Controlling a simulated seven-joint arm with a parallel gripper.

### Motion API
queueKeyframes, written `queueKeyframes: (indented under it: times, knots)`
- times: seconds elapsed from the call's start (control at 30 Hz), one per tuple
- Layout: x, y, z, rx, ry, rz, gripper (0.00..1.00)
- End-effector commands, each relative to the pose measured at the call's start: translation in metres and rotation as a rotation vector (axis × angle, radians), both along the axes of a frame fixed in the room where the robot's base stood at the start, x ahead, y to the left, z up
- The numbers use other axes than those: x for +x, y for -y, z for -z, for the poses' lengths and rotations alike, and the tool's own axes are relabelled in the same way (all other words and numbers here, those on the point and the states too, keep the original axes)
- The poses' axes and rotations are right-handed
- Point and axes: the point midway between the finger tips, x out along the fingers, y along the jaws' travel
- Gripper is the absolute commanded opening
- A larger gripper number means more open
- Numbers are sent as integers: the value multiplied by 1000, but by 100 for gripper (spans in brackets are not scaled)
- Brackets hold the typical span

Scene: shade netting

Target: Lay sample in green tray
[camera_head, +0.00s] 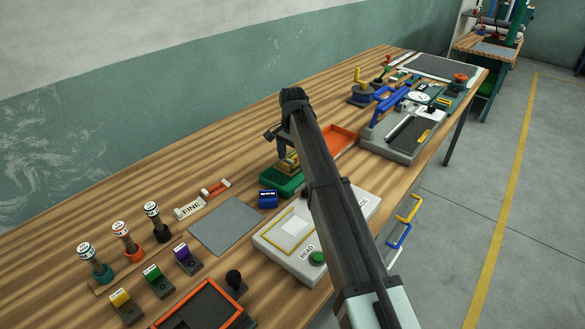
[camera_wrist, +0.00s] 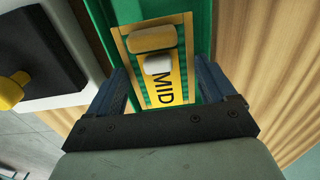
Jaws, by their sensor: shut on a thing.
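The sample (camera_wrist: 150,88) is a yellow-framed piece with green netting, a "MID" label, a tan block and a white patch. My gripper (camera_wrist: 163,85) is shut on it, with one dark finger at each long side. The green tray (camera_wrist: 107,22) shows around and beneath the sample in the wrist view. In the head view, the green tray (camera_head: 281,186) stands mid-bench and the sample (camera_head: 290,162) is at it, under my gripper (camera_head: 284,150). My arm hides part of this area. I cannot tell whether the sample touches the tray floor.
An orange tray (camera_head: 341,137) lies behind my arm. A blue block (camera_head: 268,199), a grey mat (camera_head: 227,226) and a pale device with a green button (camera_head: 317,257) are nearer. The "FINE" label (camera_head: 190,209) lies left. Bare wood (camera_head: 215,150) is free along the wall.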

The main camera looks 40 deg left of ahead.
Motion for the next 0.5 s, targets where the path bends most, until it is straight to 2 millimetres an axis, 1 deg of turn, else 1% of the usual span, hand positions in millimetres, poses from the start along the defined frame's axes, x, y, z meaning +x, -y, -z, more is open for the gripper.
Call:
queueKeyframes:
  times: [0.03, 0.17, 0.4, 0.5]
  knots:
    - [0, 0, 5, -1, 0, 0, 55]
    - [0, 0, 14, -1, -1, 1, 55]
    - [0, 0, 41, -1, -1, 1, 55]
    - [0, 0, 45, 0, 0, 1, 55]
